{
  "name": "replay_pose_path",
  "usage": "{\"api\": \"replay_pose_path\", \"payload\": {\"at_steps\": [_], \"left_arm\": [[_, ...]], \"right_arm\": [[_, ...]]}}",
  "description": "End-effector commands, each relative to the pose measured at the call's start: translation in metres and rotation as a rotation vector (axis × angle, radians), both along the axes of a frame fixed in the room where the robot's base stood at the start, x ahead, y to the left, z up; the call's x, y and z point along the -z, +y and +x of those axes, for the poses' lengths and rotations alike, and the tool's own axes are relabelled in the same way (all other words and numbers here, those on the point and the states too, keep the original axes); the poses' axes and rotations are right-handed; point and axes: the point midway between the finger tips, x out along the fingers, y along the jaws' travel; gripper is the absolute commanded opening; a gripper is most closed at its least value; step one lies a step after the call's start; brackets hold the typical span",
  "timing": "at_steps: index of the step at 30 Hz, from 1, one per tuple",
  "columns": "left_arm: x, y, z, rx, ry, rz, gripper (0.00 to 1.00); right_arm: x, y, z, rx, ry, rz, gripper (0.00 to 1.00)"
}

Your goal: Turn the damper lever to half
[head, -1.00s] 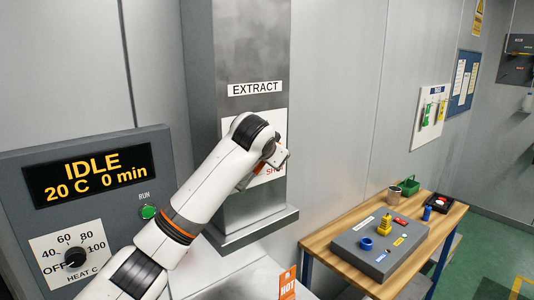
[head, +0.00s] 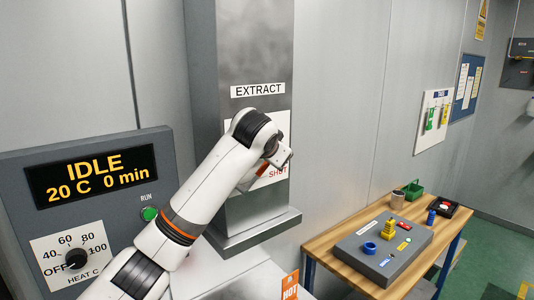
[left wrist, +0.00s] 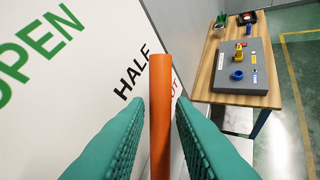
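The damper lever is an orange bar (left wrist: 160,115), seen end-on in the left wrist view, between the teal fingers of my left gripper (left wrist: 160,122). A thin strip of the panel shows on either side of the bar, so the fingers stand around it without visibly closing on it. The bar lies just right of the HALF mark (left wrist: 132,75) and partly covers the SHUT mark (left wrist: 174,85). The OPEN mark (left wrist: 38,45) is farther left. In the head view, my left gripper (head: 268,165) is at the white panel under the EXTRACT label (head: 258,90), largely hiding the lever. My right gripper is out of view.
A grey control box (head: 100,142) with an IDLE display, green RUN button (head: 150,213) and heat dial (head: 76,258) stands at left. A wooden bench (head: 325,240) with a grey board and small parts is at right. An orange HOT sign (head: 290,285) stands low in front.

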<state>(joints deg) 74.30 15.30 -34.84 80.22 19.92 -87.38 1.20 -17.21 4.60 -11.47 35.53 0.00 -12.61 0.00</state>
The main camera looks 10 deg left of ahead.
Motion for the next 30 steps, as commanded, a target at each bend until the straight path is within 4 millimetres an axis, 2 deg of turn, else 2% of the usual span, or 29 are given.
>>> {"api": "replay_pose_path", "payload": {"at_steps": [1,6,10,15,27,30], "left_arm": [[-0.002,0.0,-0.009,0.002,-0.006,-0.001,0.22],[-0.022,-0.002,-0.041,0.003,-0.007,-0.001,0.22],[-0.036,-0.003,-0.062,0.002,-0.006,0.0,0.22],[-0.049,-0.004,-0.079,0.002,-0.004,-0.001,0.22],[-0.053,-0.004,-0.084,0.0,-0.001,0.0,0.22],[-0.043,-0.005,-0.083,0.005,0.01,-0.002,0.22]], "right_arm": [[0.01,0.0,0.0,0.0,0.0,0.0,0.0],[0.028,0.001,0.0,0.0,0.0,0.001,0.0],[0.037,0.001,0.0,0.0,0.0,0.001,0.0],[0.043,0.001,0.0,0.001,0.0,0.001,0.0],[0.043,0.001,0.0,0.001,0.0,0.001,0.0],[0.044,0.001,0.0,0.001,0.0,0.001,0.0]]}}
